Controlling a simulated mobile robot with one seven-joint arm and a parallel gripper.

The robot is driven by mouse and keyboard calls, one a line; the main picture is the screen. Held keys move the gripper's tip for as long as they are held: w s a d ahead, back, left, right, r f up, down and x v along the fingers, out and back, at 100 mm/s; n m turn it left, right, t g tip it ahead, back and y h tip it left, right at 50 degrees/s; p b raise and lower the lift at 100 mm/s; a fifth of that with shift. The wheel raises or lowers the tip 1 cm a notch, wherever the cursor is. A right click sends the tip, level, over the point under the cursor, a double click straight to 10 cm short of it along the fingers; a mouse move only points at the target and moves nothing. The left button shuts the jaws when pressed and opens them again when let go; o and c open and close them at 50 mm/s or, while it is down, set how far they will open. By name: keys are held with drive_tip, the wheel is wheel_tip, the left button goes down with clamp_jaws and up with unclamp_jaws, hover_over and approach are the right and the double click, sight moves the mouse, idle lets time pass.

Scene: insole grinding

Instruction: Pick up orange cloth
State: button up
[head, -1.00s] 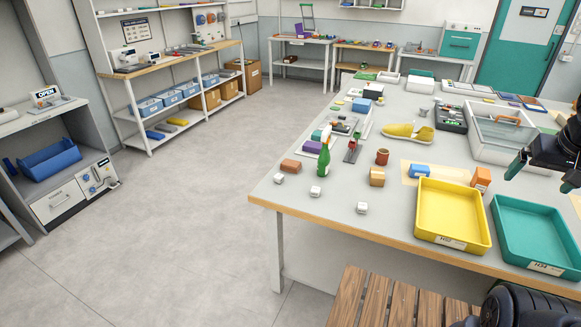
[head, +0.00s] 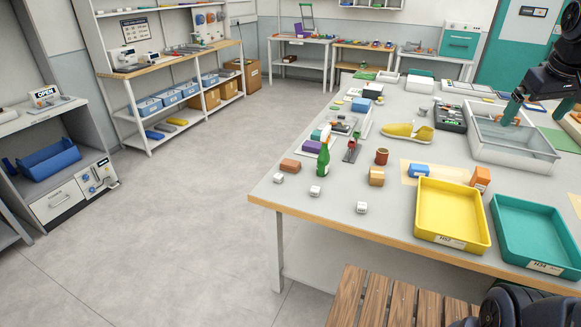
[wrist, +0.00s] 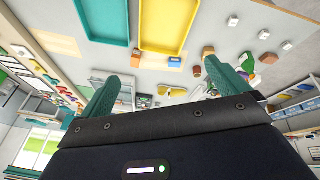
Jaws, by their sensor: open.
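The orange cloth (head: 517,120) shows as a small orange-brown patch at the far part of the clear grey bin (head: 512,152), on the right of the table in the head view. My gripper (head: 532,112) is over the far side of this bin, its teal fingers pointing down and partly covering the cloth. I cannot tell whether a finger touches it. In the wrist view my gripper (wrist: 172,80) is open, with its two teal fingers wide apart. I cannot make out the cloth there.
A yellow tray (head: 421,228) and a teal tray (head: 540,265) stand at the table's near edge. A dark parts box (head: 452,118) and a yellow shoe form (head: 408,132) lie left of the bin. A green bottle (head: 323,160) stands farther left.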

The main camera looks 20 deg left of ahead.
drive_tip(key=w+a+r+n, duration=0.4)
drive_tip(key=w+a+n, duration=0.2)
drive_tip(key=w+a, duration=0.4)
drive_tip(key=w+a+r+n, duration=0.4)
drive_tip(key=w+a+n, duration=0.2)
drive_tip(key=w+a, duration=0.35)
drive_tip(key=n, duration=1.9)
hover_over(290, 162)
drive_tip(key=s, duration=0.3)
wheel_tip(290, 162, down, 14)
drive_tip(key=f, duration=1.3)
drive_tip(key=w+f, duration=0.1)
drive_tip(key=f, duration=2.5)
drive_tip(key=shift+w+a, duration=0.15)
drive_tip(key=shift+w, duration=0.15)
drive_tip(key=shift+s+x, duration=0.2)
drive_tip(key=shift+x, duration=2.35)
drive_tip(key=shift+f, duration=0.1)
